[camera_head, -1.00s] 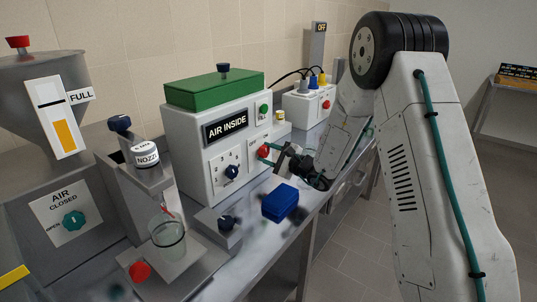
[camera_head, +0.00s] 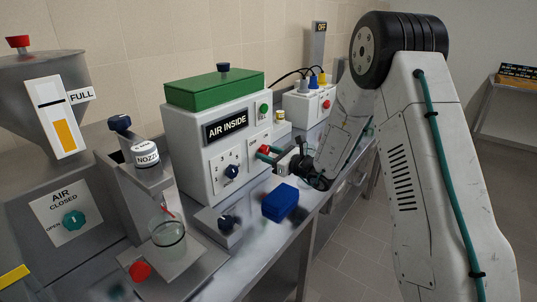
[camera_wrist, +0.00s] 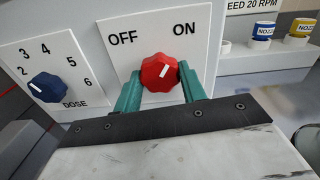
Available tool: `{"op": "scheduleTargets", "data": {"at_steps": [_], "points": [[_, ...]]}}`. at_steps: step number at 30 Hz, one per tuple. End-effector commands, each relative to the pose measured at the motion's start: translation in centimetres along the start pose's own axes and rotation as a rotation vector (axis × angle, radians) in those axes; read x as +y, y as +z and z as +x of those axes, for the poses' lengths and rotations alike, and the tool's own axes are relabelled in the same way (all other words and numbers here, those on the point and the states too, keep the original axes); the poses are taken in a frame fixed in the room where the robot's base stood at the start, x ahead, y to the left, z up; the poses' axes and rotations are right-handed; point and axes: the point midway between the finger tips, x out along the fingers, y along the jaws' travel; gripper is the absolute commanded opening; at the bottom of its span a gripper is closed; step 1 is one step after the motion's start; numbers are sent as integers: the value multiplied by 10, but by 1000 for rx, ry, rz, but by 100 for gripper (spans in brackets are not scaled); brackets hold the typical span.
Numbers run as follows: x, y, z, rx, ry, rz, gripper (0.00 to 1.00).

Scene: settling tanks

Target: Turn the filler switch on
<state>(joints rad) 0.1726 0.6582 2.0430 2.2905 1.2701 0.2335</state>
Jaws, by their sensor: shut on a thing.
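The filler switch is a red knob (camera_wrist: 157,70) on a white plate marked OFF at left and ON at right. Its white pointer line leans up and to the right, toward ON. My gripper (camera_wrist: 160,80) has its teal fingers on both sides of the knob and is shut on it. In the head view my gripper (camera_head: 270,154) reaches in from the right to the front of the white filler box (camera_head: 189,150). The red knob (camera_head: 264,149) shows there partly, behind the fingers.
A blue DOSE knob (camera_wrist: 47,88) sits left of the switch. A green lid (camera_head: 214,91) tops the box, above an AIR INSIDE sign. A blue block (camera_head: 280,202) lies on the bench below my gripper. A beaker (camera_head: 168,242) stands at the front left.

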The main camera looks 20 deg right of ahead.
Motion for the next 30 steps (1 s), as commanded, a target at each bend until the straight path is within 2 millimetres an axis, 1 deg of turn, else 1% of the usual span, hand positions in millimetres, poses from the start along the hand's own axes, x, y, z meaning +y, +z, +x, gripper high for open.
{"op": "scheduleTargets", "data": {"at_steps": [6,19,20,21,22,30], "points": [[-1,-1,-1,2,-2,41,18],[-1,-1,-1,2,-2,48,18],[-1,-1,-1,2,-2,48,49],[0,-1,-1,2,-2,48,60],[0,-1,0,2,-2,48,63],[0,0,-1,1,0,46,63]]}}
